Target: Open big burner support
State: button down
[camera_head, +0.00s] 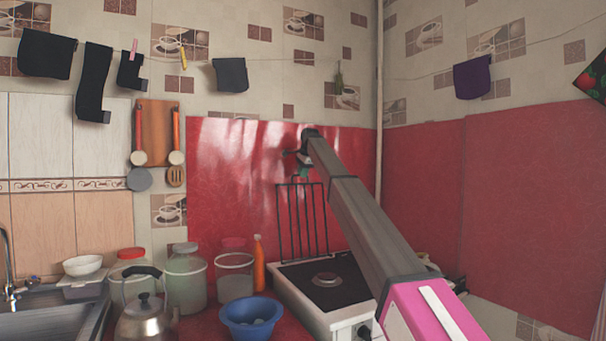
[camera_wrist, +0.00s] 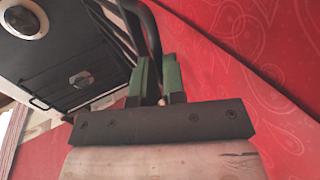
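The big burner support (camera_head: 302,222) is a black wire grate that stands raised, close to upright, at the back of the white stove (camera_head: 308,318). My gripper (camera_head: 303,172) is at its top edge in the head view. In the wrist view, the green fingers of my gripper (camera_wrist: 158,78) are close together, with a dark bar of the burner support (camera_wrist: 148,28) between them. They look shut on that bar, though the contact itself is partly hidden. The stove's dark top (camera_wrist: 58,60) shows at upper left in the wrist view.
A round burner (camera_head: 327,280) is on the stove top. An orange bottle (camera_head: 259,265), a blue bowl (camera_head: 250,314), jars (camera_head: 186,280) and a kettle (camera_head: 144,318) stand left of the stove. The red back wall (camera_head: 235,165) is close behind the raised grate.

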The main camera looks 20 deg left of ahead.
jog(key=c, duration=1.2)
grip_release()
jog(key=shift+a, duration=0.1)
jog(key=v, duration=1.1)
jog(key=shift+f, duration=0.1)
